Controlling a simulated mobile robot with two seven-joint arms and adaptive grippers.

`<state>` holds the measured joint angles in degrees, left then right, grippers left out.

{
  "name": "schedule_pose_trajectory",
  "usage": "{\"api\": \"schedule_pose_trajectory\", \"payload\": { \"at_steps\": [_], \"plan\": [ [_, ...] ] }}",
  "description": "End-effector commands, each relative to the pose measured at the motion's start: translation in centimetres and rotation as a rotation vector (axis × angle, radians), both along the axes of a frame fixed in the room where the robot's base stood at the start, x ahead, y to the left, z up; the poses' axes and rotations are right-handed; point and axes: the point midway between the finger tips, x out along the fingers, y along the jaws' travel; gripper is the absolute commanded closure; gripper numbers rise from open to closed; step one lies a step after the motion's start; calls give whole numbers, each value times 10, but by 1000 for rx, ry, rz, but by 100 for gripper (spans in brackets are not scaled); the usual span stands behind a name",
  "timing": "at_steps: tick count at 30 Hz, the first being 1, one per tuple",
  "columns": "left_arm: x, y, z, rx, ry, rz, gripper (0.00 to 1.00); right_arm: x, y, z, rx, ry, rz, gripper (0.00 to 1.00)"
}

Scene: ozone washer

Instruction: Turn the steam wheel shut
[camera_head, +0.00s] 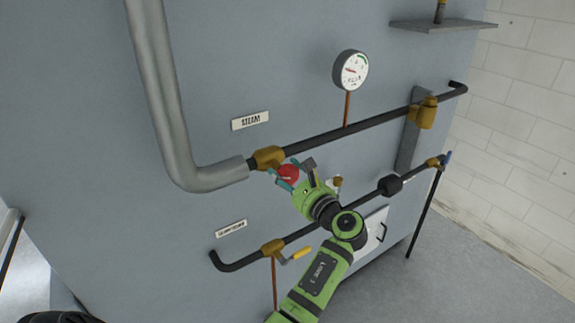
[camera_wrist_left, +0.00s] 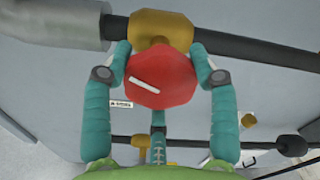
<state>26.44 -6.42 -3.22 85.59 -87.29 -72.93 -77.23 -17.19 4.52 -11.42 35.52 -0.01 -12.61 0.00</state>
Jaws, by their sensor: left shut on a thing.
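The steam wheel (camera_head: 288,173) is a red handwheel on a brass valve (camera_head: 268,157) in the upper black pipe, just below the STEAM label (camera_head: 250,121). The brass valve body (camera_wrist_left: 163,27) shows behind the wheel in the wrist view. My right gripper is not in view.
A thick grey pipe (camera_head: 160,90) bends into the valve from the left. A round gauge (camera_head: 353,71) stands above the upper pipe. A lower black pipe (camera_head: 305,232) carries a brass valve with a yellow lever (camera_head: 301,253). Open floor (camera_head: 490,240) lies at right.

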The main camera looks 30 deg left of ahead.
Motion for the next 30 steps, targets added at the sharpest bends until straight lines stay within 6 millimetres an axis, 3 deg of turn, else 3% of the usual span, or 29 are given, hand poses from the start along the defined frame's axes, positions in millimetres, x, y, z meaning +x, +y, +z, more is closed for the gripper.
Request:
{"api": "schedule_pose_trajectory", "payload": {
  "at_steps": [30],
  "plan": [
    [1, 1, 4, 360, 845, 3, 74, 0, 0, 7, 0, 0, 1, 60]
  ]
}}
